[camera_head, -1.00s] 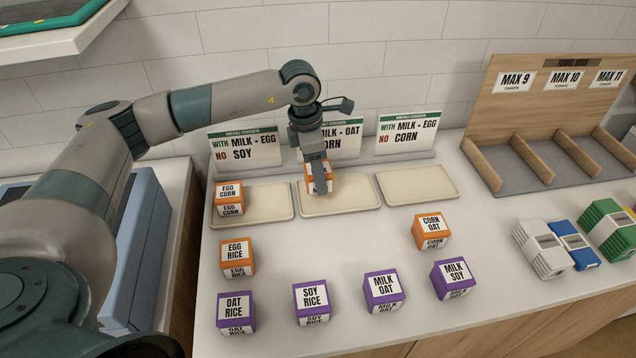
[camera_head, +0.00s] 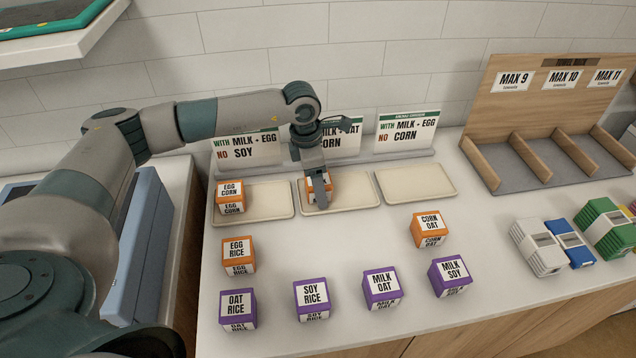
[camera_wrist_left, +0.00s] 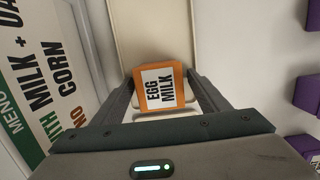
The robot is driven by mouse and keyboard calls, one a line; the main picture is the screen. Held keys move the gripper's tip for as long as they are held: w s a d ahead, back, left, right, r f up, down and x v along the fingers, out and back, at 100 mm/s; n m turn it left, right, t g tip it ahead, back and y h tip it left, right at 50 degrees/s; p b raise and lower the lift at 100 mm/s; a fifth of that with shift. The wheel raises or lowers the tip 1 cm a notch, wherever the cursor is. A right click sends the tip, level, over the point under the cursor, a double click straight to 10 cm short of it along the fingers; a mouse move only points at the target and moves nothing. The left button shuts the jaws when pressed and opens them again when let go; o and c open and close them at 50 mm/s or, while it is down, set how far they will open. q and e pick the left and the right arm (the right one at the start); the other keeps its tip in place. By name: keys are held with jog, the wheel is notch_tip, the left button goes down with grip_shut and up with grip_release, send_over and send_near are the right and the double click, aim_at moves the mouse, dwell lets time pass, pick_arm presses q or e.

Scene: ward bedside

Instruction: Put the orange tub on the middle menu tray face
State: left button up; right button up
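The orange tub, labelled EGG MILK in the left wrist view (camera_wrist_left: 163,88), is between the fingers of my left gripper (camera_wrist_left: 163,80), which touch its two sides. In the head view the orange tub (camera_head: 311,187) is over the left part of the middle menu tray (camera_head: 358,188) and is partly hidden by my left gripper (camera_head: 321,196). I cannot tell whether its base touches the tray. The card behind that tray reads MILK + OAT, NO CORN, partly covered by my wrist. My right gripper is not in view.
An orange EGG CORN tub (camera_head: 230,197) stands on the left tray (camera_head: 268,202). The right tray (camera_head: 415,183) is empty. Orange EGG RICE (camera_head: 239,254) and CORN OAT (camera_head: 429,229) tubs and several purple tubs (camera_head: 381,288) stand in front. A wooden divider rack (camera_head: 545,125) is at right.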

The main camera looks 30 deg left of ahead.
pick_arm(q)
jog(key=shift+r, duration=0.2)
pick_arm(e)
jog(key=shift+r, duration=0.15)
pick_arm(q)
jog(key=r+b, duration=0.1)
jog(key=r, duration=0.2)
jog(key=r+b, duration=0.1)
jog(key=r, duration=0.2)
jog(key=a+r+b, duration=0.1)
jog(key=r+b, duration=0.1)
jog(key=r, duration=0.1)
jog(key=shift+s+a+r, duration=0.1)
jog(key=shift+s+r, duration=0.15)
jog(key=shift+s, duration=0.15)
jog(key=shift+s+a+r, duration=0.1)
jog(key=shift+s+r, duration=0.05)
jog(key=shift+r, duration=1)
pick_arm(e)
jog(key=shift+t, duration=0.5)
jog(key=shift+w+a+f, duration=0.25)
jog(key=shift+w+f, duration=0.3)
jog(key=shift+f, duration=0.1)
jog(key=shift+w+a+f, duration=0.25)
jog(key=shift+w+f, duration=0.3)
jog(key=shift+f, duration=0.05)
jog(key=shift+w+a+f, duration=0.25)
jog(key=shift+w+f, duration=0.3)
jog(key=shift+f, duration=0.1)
